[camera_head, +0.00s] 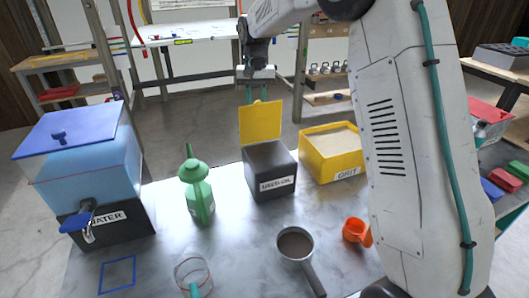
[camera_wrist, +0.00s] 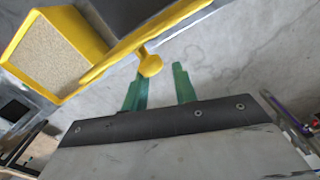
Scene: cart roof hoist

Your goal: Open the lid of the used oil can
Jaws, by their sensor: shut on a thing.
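The used oil can (camera_head: 270,172) is a dark box labelled "USED OIL" in the middle of the table. Its yellow lid (camera_head: 261,123) stands roughly upright at the can's back edge, so the lid is open. In the wrist view the lid (camera_wrist: 165,35) is a yellow slab seen nearly edge-on, with a round yellow knob (camera_wrist: 150,65). My gripper (camera_head: 257,99) is behind and above the lid, its green fingers pointing down. In the wrist view the knob is at the fingertips, nearer the left finger, and the gripper is shut on it. The lid partly hides the fingertips in the head view.
A yellow grit bin (camera_head: 332,158) stands close right of the can. A pot with a handle (camera_head: 296,244), an orange cup (camera_head: 355,231) and a clear jug (camera_head: 192,274) are in front.

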